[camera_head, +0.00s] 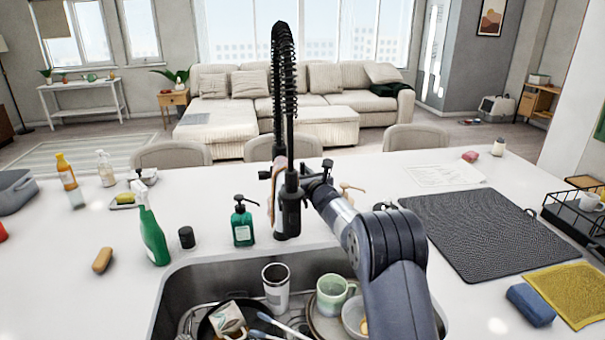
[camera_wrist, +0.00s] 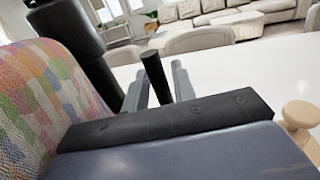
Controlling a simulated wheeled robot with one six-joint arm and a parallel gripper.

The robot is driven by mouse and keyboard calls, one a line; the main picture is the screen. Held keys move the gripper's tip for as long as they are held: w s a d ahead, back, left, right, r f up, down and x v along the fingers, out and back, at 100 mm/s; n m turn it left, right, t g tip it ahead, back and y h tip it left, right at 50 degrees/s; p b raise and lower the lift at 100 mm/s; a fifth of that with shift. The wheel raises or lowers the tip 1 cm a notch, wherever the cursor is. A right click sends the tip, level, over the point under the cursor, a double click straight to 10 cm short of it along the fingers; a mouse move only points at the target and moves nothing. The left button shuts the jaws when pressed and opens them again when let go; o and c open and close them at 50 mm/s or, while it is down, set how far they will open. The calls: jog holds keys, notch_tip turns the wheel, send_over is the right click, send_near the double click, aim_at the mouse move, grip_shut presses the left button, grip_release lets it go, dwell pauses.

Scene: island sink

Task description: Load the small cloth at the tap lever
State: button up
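The small cloth shows in the head view as a narrow pinkish strip (camera_head: 280,178) hanging at the black tap (camera_head: 292,205). In the wrist view the cloth (camera_wrist: 45,95) is a multicoloured patchwork at the left, close to the camera and beside the dark tap column (camera_wrist: 72,40). My gripper (camera_head: 318,173) is at the tap, just right of its column. In the wrist view its grey fingers (camera_wrist: 161,83) are apart, one on each side of a short black rod (camera_wrist: 156,76), which looks like the tap lever. I cannot tell whether they touch it. The cloth is not between the fingers.
The sink (camera_head: 175,290) below holds a steel tumbler (camera_head: 276,285), a green mug (camera_head: 333,293) and other dishes. A green soap pump (camera_head: 242,222) and a green spray bottle (camera_head: 151,230) stand left of the tap. A dark drying mat (camera_head: 480,230) lies at right.

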grip_shut()
jog(key=shift+s+f+b, duration=0.1)
jog(key=shift+f+b, duration=0.15)
jog(key=shift+b, duration=0.95)
jog(key=s+t+b, duration=0.1)
jog(key=b, duration=0.8)
jog(key=shift+d+y, duration=0.1)
jog(key=shift+y, duration=0.2)
jog(key=shift+s+r+t+b, duration=0.1)
jog(key=shift+r+t+b, duration=0.2)
jog(key=shift+b, duration=0.85)
jog(key=shift+o, duration=1)
grip_release()
jog(key=shift+f, duration=0.1)
